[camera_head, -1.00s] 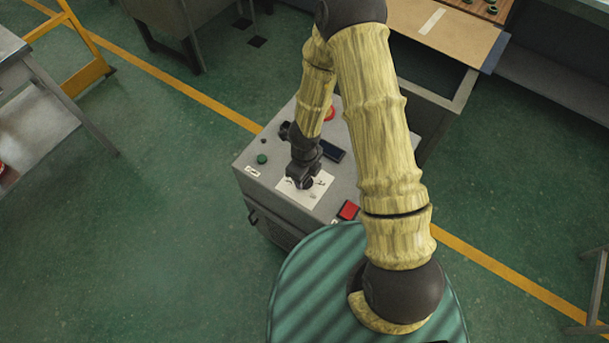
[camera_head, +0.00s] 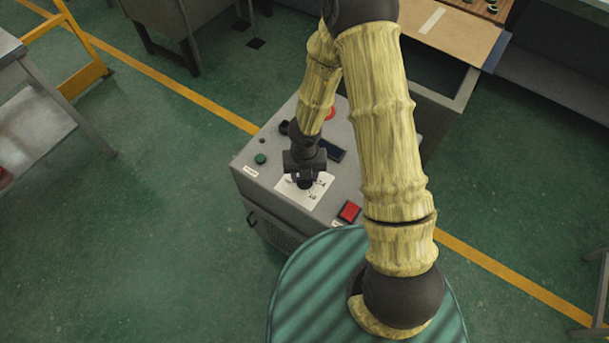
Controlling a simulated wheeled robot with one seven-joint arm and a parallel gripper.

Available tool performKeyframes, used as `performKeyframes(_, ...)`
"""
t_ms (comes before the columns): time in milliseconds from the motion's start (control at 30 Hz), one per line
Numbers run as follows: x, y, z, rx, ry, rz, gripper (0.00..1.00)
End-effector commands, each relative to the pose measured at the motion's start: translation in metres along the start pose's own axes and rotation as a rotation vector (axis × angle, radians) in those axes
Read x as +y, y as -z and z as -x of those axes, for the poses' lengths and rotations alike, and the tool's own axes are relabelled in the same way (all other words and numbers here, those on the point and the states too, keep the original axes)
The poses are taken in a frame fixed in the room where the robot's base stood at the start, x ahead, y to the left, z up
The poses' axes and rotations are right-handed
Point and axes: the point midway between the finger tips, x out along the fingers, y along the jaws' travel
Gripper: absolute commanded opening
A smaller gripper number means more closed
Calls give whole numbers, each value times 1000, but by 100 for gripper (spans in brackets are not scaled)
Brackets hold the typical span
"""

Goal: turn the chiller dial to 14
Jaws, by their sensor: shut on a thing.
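The chiller (camera_head: 255,210) is a grey box cabinet standing on the floor in the middle of the view. On its top is a white dial plate (camera_head: 318,192) with small printed marks, which are too blurred to read. The dark dial (camera_head: 305,183) sits on this plate and is mostly hidden under my gripper. My gripper (camera_head: 304,178) points down from above and is shut on the dial. The dial's pointer and its present setting cannot be made out.
The chiller top also carries a green button (camera_head: 261,158), a red button (camera_head: 349,211), a dark display (camera_head: 332,150) and a red round knob (camera_head: 330,113) partly behind my arm. A bench (camera_head: 440,40) stands behind on the right.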

Motion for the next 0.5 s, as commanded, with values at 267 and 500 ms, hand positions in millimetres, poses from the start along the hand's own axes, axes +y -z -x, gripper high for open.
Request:
performKeyframes(267,0,-1,0,-3,-2,-109,19)
performKeyframes(500,0,-1,1,-3,-2,-130,19)
